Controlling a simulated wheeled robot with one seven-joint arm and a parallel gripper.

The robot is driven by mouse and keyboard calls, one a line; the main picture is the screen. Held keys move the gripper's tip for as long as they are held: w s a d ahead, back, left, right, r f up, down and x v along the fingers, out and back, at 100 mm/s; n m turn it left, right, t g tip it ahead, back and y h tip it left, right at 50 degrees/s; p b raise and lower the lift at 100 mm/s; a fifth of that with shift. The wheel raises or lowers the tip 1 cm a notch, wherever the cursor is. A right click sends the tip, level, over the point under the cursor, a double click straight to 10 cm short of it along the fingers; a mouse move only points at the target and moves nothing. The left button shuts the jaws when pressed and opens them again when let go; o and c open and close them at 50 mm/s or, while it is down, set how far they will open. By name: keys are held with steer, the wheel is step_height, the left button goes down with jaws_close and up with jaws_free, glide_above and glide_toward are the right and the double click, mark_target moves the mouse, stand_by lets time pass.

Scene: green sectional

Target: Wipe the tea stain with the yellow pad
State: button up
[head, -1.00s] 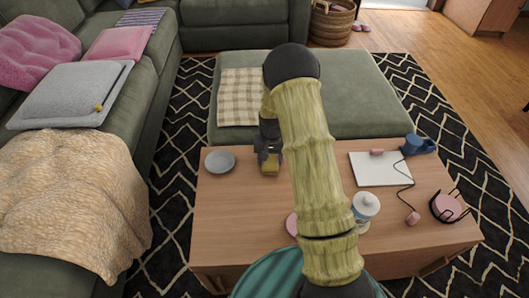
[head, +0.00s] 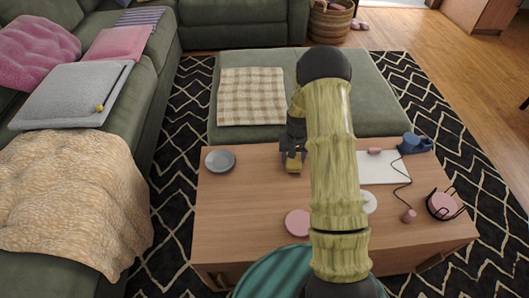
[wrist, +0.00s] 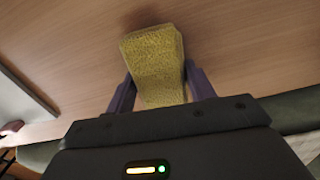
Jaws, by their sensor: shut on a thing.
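The yellow pad (head: 293,168) is held between the fingers of my gripper (head: 292,155), over the far part of the wooden coffee table (head: 245,205). In the wrist view the yellow pad (wrist: 155,62) is a rough sponge-like block between the two dark fingers of my gripper (wrist: 160,92). I cannot tell whether its underside touches the wood. I cannot make out a clear tea stain; a darker patch beyond the pad in the wrist view may be shadow. My arm hides part of the table.
A grey dish (head: 220,160) stands left of the pad. A pink disc (head: 298,223) lies nearer. On the right are a white sheet (head: 385,170), a blue mug (head: 412,143), a corded pink item (head: 408,215) and a wire holder (head: 444,205). The table's left middle is clear.

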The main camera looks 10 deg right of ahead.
mark_target(300, 156)
steer(key=shift+s+d, duration=0.1)
steer(key=shift+d, duration=0.35)
steer(key=shift+d+f, duration=0.15)
steer(key=shift+d, duration=0.6)
step_height(300, 156, up, 3)
steer(key=p, duration=0.3)
steer(key=shift+s+a+r, duration=0.1)
steer(key=shift+r, duration=0.1)
steer(key=shift+r+p, duration=1.85)
steer(key=shift+r, duration=0.4)
